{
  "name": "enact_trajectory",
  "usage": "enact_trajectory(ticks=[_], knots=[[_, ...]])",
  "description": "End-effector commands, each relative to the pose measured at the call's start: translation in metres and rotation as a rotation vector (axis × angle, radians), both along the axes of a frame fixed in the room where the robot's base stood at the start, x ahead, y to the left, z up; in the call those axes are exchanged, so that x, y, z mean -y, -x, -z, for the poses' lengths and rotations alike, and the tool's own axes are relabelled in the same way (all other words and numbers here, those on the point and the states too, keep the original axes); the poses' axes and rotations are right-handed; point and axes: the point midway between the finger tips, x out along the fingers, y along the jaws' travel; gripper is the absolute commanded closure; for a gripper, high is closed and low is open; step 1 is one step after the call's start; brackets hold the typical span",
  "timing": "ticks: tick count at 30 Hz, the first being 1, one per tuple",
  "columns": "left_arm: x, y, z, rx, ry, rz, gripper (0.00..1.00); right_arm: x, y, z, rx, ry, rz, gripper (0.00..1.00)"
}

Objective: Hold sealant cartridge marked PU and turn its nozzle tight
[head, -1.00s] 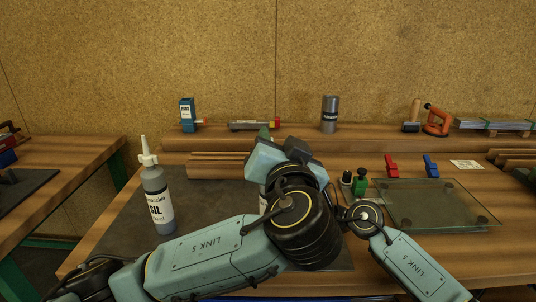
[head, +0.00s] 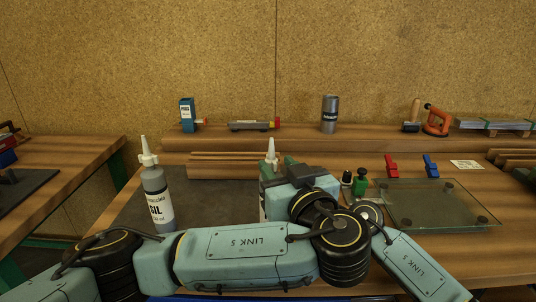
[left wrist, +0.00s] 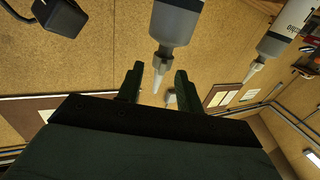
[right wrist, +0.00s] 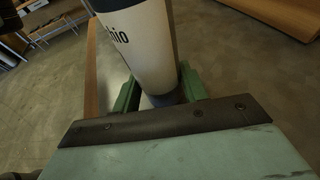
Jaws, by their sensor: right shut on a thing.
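The held cartridge, its lettering mostly hidden, stands upright mid-bench. In the head view its white nozzle (head: 271,152) and a strip of its body (head: 263,204) show beside my left arm. My right gripper (right wrist: 160,92) is shut on its lower body (right wrist: 142,45); the label shows only "hio". In the head view that gripper is hidden behind my left arm. My left gripper (head: 278,168) is at nozzle height. In the left wrist view its two fingers (left wrist: 157,85) are apart, with the nozzle (left wrist: 160,68) between them and gaps beside it. I cannot tell whether the nozzle is seated.
A second cartridge marked SIL (head: 157,200) stands upright to the left on a dark mat (head: 125,215). A glass pane (head: 430,205) lies at right, with red (head: 391,167) and blue (head: 430,166) clamps behind. A grey can (head: 330,114) stands on the back shelf.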

Motion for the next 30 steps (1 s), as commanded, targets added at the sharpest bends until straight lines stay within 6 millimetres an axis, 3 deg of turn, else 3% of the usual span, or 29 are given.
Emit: enact_trajectory(ticks=[15,25,30], knots=[[-0.02,-0.049,0.0,0.0,-0.001,-0.007,0.64,0.0,0.0,0.0,0.0,0.0,0.0,0.7],[-0.021,-0.053,0.0,-0.002,0.001,-0.005,0.64,0.0,0.0,0.0,0.0,0.0,0.0,0.7],[-0.021,-0.053,0.0,-0.002,0.001,-0.005,0.83,0.0,0.0,0.0,0.0,0.0,0.0,0.7]])
